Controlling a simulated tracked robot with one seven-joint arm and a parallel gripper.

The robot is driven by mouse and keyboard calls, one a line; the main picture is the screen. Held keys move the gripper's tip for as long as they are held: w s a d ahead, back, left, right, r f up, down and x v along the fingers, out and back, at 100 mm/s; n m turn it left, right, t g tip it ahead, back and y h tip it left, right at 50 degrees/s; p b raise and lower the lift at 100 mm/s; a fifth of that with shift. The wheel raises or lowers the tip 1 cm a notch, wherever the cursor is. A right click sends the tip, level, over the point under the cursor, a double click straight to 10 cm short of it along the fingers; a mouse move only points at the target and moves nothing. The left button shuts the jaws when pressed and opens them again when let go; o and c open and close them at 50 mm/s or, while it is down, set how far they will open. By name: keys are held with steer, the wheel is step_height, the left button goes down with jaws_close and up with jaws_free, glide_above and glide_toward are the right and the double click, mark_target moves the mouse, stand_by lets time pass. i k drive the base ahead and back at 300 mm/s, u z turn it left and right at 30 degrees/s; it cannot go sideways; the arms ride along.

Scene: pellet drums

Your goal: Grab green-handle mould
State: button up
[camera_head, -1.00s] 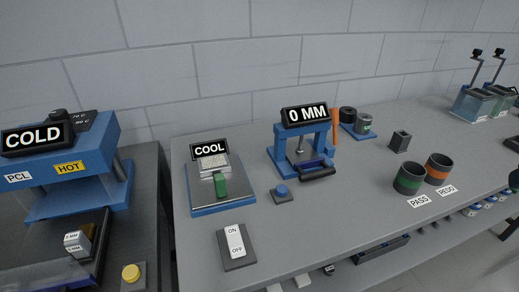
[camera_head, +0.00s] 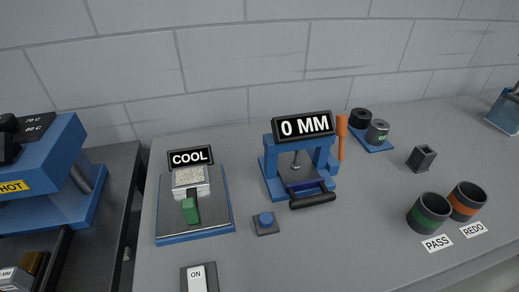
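The green-handle mould (camera_head: 190,185) lies on a blue-edged metal cooling plate (camera_head: 215,222) on the left part of the grey bench. Its square metal body holds a speckled pale fill, and its green handle (camera_head: 190,211) points toward the front of the bench. A sign reading COOL (camera_head: 190,158) stands behind it. My gripper does not show in this view.
A blue press (camera_head: 267,172) with a 0 MM display stands right of the plate, with a blue button (camera_head: 265,220) in front. PASS (camera_head: 428,214) and REDO (camera_head: 467,201) cups stand at right. An ON switch (camera_head: 197,278) is at the front edge.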

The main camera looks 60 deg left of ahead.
mark_target(189, 181)
steer(key=u, duration=0.05)
steer(key=k, duration=2.85)
steer(key=u, duration=0.9)
steer(key=i, duration=1)
steer(key=z, duration=0.05)
